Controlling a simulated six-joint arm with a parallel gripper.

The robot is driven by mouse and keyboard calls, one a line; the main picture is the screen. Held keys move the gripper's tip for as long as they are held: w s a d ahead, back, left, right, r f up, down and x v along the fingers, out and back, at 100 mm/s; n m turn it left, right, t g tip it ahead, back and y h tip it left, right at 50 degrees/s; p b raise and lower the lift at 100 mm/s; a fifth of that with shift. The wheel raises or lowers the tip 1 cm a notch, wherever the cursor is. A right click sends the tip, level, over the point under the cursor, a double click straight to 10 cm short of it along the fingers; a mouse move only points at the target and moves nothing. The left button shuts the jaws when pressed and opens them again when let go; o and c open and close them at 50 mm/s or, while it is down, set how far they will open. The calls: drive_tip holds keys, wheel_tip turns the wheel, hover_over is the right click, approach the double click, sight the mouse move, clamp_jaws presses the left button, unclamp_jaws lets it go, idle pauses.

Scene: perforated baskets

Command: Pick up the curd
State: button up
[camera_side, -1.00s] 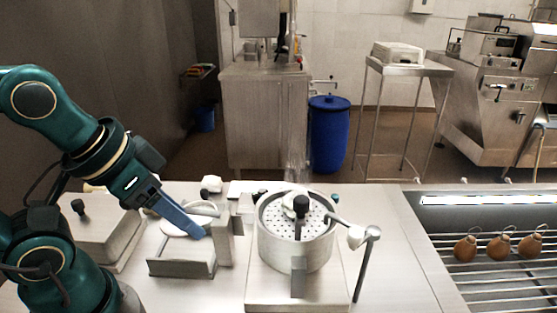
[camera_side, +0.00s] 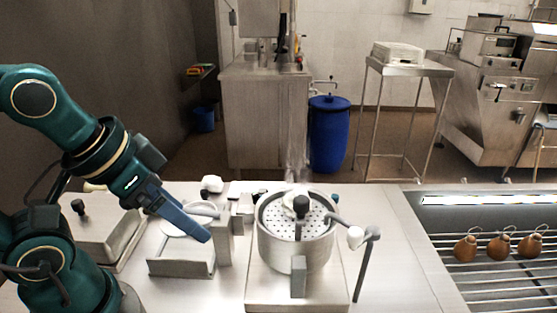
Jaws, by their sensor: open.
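My gripper (camera_side: 203,234), with long blue fingers, points down and right over the small metal stand. It is open, though the fingers overlap from this side. A round white piece (camera_side: 178,227) lies partly behind the fingers, and a small white lump (camera_side: 211,184) sits farther back on the table. I cannot tell which of these, if either, is the curd. I see nothing held between the fingers; their inner gap is hidden. A round steel vessel (camera_side: 292,255) with a perforated top (camera_side: 320,214) stands right of the gripper, apart from it.
A small metal stand (camera_side: 180,266) is below my gripper, with an upright block (camera_side: 225,243) beside it. A bent lever (camera_side: 367,270) stands right of the vessel. Brown hanging pieces (camera_side: 500,247) are over a rack at far right.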

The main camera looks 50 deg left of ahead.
drive_tip(key=w+d+r+h, duration=0.1)
drive_tip(key=w+d+r, duration=0.1)
drive_tip(key=w+r, duration=0.25)
drive_tip(key=h, duration=0.1)
approach(292, 195)
drive_tip(key=w, duration=0.1)
drive_tip(key=shift+n+g, duration=0.5)
drive_tip(key=x, duration=0.4)
drive_tip(key=shift+w+d, duration=0.1)
drive_tip(key=shift+w, duration=0.15)
drive_tip(key=shift+f, duration=0.45)
drive_tip(key=shift+x, duration=2.45)
drive_tip(key=shift+c, duration=0.3)
drive_tip(key=c, duration=1.2)
drive_tip(key=shift+c, duration=0.2)
